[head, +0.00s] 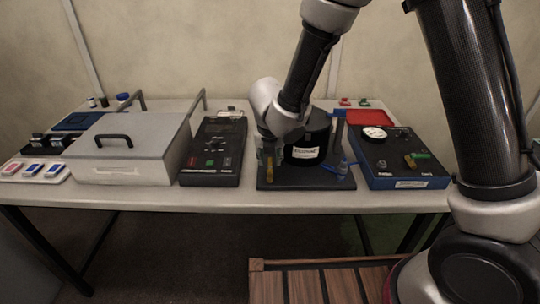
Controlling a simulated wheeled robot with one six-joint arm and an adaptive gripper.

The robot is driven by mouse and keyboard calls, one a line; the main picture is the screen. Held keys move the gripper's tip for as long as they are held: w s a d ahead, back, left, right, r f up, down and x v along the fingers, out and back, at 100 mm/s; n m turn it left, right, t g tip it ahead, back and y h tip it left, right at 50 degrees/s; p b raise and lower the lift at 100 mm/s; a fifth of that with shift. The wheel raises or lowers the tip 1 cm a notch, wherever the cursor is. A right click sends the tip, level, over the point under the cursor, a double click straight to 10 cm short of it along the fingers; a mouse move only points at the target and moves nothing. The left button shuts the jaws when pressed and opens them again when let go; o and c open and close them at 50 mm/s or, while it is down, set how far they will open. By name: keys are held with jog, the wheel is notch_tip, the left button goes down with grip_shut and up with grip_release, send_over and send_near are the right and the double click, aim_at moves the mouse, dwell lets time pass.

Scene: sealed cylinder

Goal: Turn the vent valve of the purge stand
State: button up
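A blue box with a white round gauge (374,132) stands right of centre on the table; it looks like the purge stand (395,180). On its top are a small brass-coloured part (410,161) and a green part (422,155); I cannot tell which is the vent valve. Left of it, a dark base (305,183) carries a black cylinder with a white label (306,152), a yellow-handled part (270,172) and a blue fitting (343,166). My gripper (268,153) is low over the left of this base, near the yellow-handled part. Its fingers are mostly hidden behind my wrist.
A grey lidded case (128,140) with a black handle and a black instrument (213,150) stand left of the base. A red tray (369,118) lies behind the blue box. A narrow bare strip runs along the table's front edge (200,198).

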jog(key=shift+f, duration=0.1)
grip_shut()
